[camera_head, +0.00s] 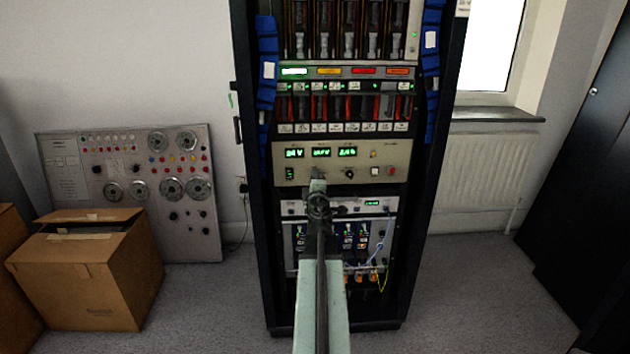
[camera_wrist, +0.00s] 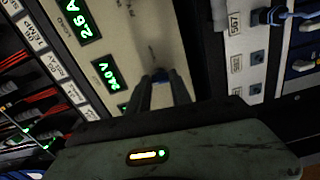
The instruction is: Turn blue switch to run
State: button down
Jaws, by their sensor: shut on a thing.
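The blue switch (camera_wrist: 159,75) shows in the wrist view as a small dark-blue knob on the beige panel (camera_wrist: 125,48). My gripper (camera_wrist: 160,80) has its two dark fingers on either side of the knob and is shut on it. The fingers cover much of the knob, and I cannot read which position it points to. In the head view, my gripper (camera_head: 318,178) reaches the lower part of the beige panel (camera_head: 400,152) in the rack, and the blue switch is hidden behind it.
The panel carries green displays (camera_head: 321,152), a black knob (camera_head: 350,174) and a red button (camera_head: 391,171). Below is a unit with cables (camera_head: 365,262). Cardboard boxes (camera_head: 85,280) and a grey instrument board (camera_head: 190,215) stand left. Floor is clear right of the rack.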

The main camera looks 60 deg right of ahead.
jog(key=shift+a+n, duration=0.1)
jog(key=shift+n, duration=0.6)
jog(key=c, duration=1.2)
grip_release()
jog(key=shift+o, duration=0.2)
